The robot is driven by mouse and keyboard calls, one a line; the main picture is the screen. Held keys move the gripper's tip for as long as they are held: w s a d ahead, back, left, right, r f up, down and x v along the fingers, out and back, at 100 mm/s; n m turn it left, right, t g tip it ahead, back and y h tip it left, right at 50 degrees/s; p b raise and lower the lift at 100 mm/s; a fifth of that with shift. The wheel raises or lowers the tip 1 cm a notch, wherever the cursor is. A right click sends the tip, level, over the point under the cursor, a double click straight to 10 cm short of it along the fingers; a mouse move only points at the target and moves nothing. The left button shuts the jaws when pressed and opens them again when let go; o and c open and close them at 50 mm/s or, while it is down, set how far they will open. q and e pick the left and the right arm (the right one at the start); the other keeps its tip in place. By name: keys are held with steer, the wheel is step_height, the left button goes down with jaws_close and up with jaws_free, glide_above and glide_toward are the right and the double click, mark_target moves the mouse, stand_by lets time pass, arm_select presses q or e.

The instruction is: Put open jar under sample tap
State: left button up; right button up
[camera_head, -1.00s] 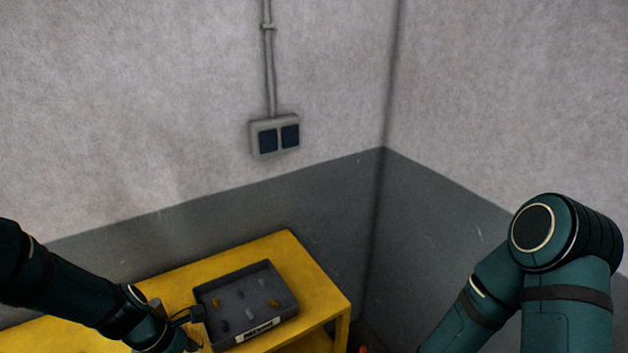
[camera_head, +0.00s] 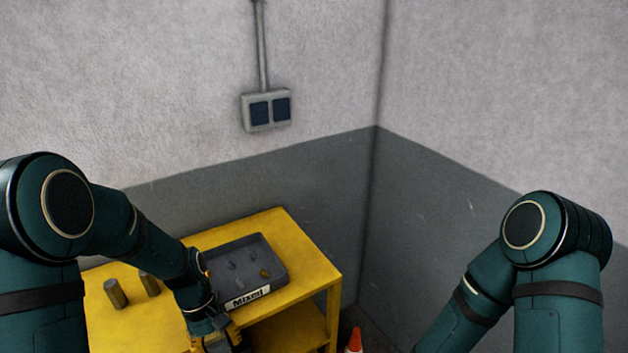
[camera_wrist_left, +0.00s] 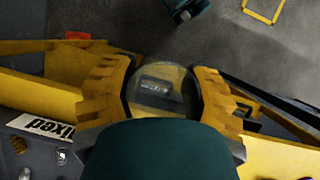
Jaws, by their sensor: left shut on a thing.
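My left gripper (camera_head: 222,340) is at the front edge of the yellow cart, low in the head view. In the left wrist view its yellow toothed fingers (camera_wrist_left: 160,92) are shut on a round, clear jar (camera_wrist_left: 162,84). The jar is seen end-on between the fingers, and a pale label shows in or through it. Whether its mouth is open I cannot tell. The jar is hidden in the head view by the gripper and the frame's lower edge. No sample tap is in view. My right arm shows at the right, but its gripper is out of frame.
The yellow cart (camera_head: 310,268) holds a grey tray (camera_head: 278,250) marked "Mixed" with small parts, close beside my left wrist. Two upright cylinders (camera_head: 116,293) stand left of it. A red-tipped white object (camera_head: 354,340) is right of the cart. Walls meet behind.

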arm_select(q)
steer(key=f+m+y+b, duration=0.1)
steer(key=m, duration=0.1)
steer(key=w+d+f+m+y+b, duration=0.1)
steer(key=f+m, duration=0.1)
steer(key=m, duration=0.1)
steer(key=w+f+m+g+b, duration=0.1)
steer(key=f+m, duration=0.1)
steer(key=m, duration=0.1)
steer(key=shift+w+d+y, duration=0.15)
steer(key=shift+d+y, duration=0.25)
arm_select(e)
step_height(320, 180, down, 5)
steer(key=shift+a+r, duration=0.1)
steer(key=shift+r, duration=0.1)
steer(key=shift+s, duration=0.1)
